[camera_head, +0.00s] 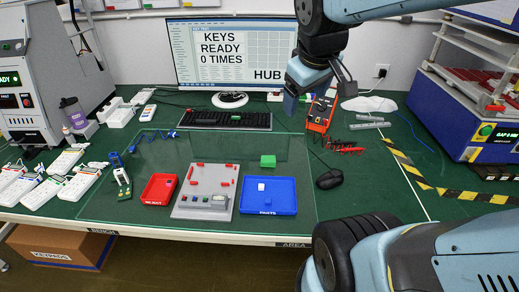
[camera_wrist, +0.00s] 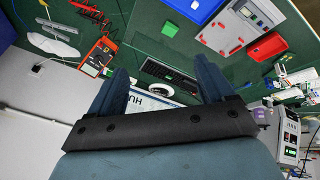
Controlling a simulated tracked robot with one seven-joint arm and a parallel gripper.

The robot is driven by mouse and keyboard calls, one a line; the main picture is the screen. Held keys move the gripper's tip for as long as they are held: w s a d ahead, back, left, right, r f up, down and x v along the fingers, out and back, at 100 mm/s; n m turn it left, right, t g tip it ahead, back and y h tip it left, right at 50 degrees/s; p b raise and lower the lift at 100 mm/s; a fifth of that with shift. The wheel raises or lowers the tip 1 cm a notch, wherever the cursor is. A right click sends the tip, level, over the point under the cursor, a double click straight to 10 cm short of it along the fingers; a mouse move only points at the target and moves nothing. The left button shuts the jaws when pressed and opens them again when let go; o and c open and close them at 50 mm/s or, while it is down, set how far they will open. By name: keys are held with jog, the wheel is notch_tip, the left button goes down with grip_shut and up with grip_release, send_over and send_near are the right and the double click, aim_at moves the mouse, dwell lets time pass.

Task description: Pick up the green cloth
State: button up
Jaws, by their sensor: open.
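The green cloth (camera_head: 268,161) looks like a small, bright green folded block. It lies on the green bench mat just behind the blue parts tray (camera_head: 268,208). In the wrist view the cloth (camera_wrist: 170,28) shows near the top, beyond the fingertips. My gripper (camera_head: 291,102) is in the air above the back of the bench, in front of the monitor and apart from the cloth. In the wrist view my gripper (camera_wrist: 163,66) has its two blue fingers spread wide with nothing between them.
A grey keypad fixture (camera_head: 204,212) and a red tray (camera_head: 159,188) stand left of the blue tray. A black keyboard (camera_head: 225,120), black mouse (camera_head: 329,179) and orange meter (camera_head: 320,115) lie around the cloth.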

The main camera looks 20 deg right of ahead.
jog(key=shift+o, duration=0.9)
jog(key=w+f+n+g+h, duration=0.1)
jog(key=w+f+n, duration=0.2)
jog(key=w+n, duration=0.3)
jog(key=shift+d+f, duration=0.2)
jog(key=shift+f, duration=0.15)
jog(key=n+g+y, duration=0.2)
jog(key=n, duration=2)
send_over(268, 159)
jog(key=f, duration=1.8)
jog(key=s+f, duration=0.1)
jog(key=f, duration=0.8)
jog(key=shift+a+f, duration=0.3)
jog(key=shift+f, duration=0.1)
jog(key=shift+w+d+f, duration=0.15)
jog(key=shift+w+f, duration=0.05)
jog(key=shift+f, duration=1.15)
jog(key=shift+w+d+f, duration=0.15)
jog(key=shift+f, duration=1.2)
jog(key=c, duration=1.2)
jog(key=shift+r, duration=0.1)
